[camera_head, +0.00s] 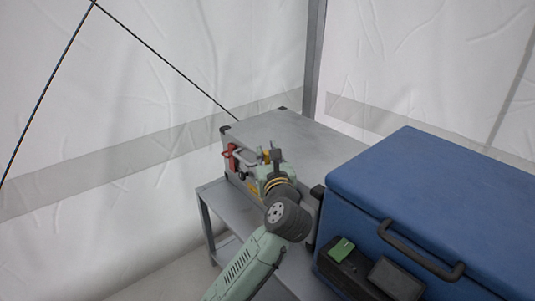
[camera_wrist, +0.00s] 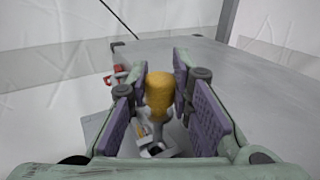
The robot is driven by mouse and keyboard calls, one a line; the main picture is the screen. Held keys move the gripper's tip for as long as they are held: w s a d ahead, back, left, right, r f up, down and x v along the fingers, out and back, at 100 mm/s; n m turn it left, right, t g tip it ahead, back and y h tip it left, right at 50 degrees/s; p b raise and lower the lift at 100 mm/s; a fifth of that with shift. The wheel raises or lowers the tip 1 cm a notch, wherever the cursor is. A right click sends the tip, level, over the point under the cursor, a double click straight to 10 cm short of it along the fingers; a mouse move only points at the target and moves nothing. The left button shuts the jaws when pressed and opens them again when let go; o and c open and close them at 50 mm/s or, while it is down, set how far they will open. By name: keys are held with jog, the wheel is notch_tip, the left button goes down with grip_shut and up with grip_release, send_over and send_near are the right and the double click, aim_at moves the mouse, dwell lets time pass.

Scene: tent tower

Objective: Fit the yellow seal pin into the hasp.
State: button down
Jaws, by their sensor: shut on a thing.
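The yellow seal pin (camera_wrist: 160,90) is between the purple pads of my gripper (camera_wrist: 161,76) in the wrist view, its rounded yellow head towards the camera. My gripper is shut on it. In the head view my gripper (camera_head: 269,163) is at the front face of a grey metal case (camera_head: 285,136), with a bit of yellow showing between its fingers. A small metal fitting (camera_wrist: 155,150), perhaps the hasp, shows below the pin in the wrist view. The pin's lower end is hidden, so I cannot tell whether it touches the hasp.
The case stands on a grey metal table (camera_head: 228,207). A red part (camera_head: 230,156) and a grey handle (camera_head: 245,158) are on its front, left of my gripper. A large blue box (camera_head: 440,190) with dark handle and a black-and-green device (camera_head: 342,249) are at the right.

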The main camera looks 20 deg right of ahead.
aim_at(268, 162)
jog(key=shift+f, duration=0.2)
jog(key=shift+f+b, duration=0.3)
jog(key=shift+b, duration=0.15)
jog(key=shift+f+b, duration=0.6)
jog(key=shift+f, duration=0.15)
jog(key=shift+r+p, duration=0.7)
jog(key=shift+r, duration=0.15)
jog(key=shift+f+b, duration=1)
jog(key=shift+f, duration=0.05)
dwell(1.2)
jog(key=c, duration=1.8)
grip_release()
jog(key=o, duration=0.4)
jog(key=shift+o, duration=0.2)
jog(key=shift+d, duration=0.1)
jog(key=shift+s, duration=0.1)
